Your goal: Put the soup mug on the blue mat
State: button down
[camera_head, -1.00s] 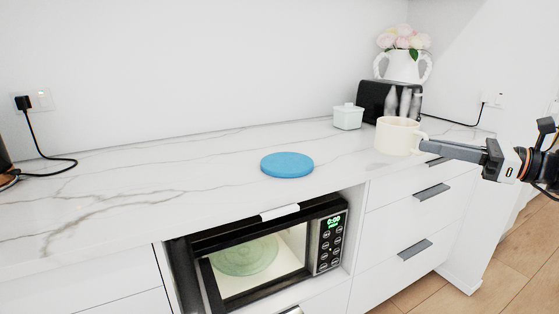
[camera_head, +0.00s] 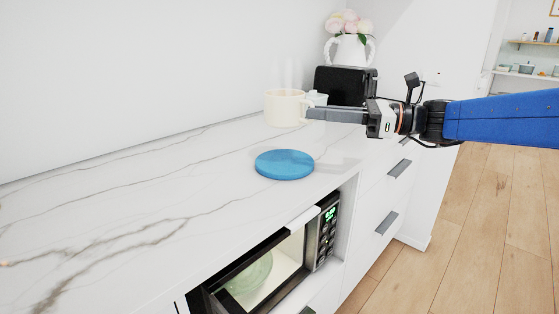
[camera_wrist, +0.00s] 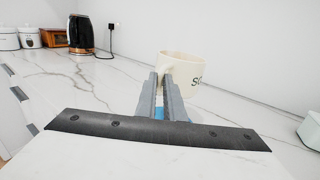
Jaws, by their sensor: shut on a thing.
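The cream soup mug (camera_head: 284,108) is held by my gripper (camera_head: 309,113) above the counter, upright, with faint steam over it. In the wrist view the gripper fingers (camera_wrist: 159,92) are closed at the left side of the mug (camera_wrist: 184,72), where its handle is mostly hidden; part of its dark lettering shows. The round blue mat (camera_head: 284,165) lies flat and bare on the counter, nearer the camera than the mug. A small bit of the mat (camera_wrist: 159,113) shows between the fingers in the wrist view.
A white lidded jar (camera_head: 317,98) and a black toaster (camera_head: 345,84) stand behind my gripper, with a white flower vase (camera_head: 349,49) beyond. The marble counter (camera_head: 150,190) left of the mat is clear.

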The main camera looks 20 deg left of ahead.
jog(key=shift+f, duration=5)
jog(key=shift+f, duration=0.1)
jog(key=c, duration=1.9)
grip_release()
jog(key=shift+o, duration=0.2)
jog(key=w+d, duration=0.1)
jog(key=d, duration=1.1)
jog(key=shift+w, duration=0.25)
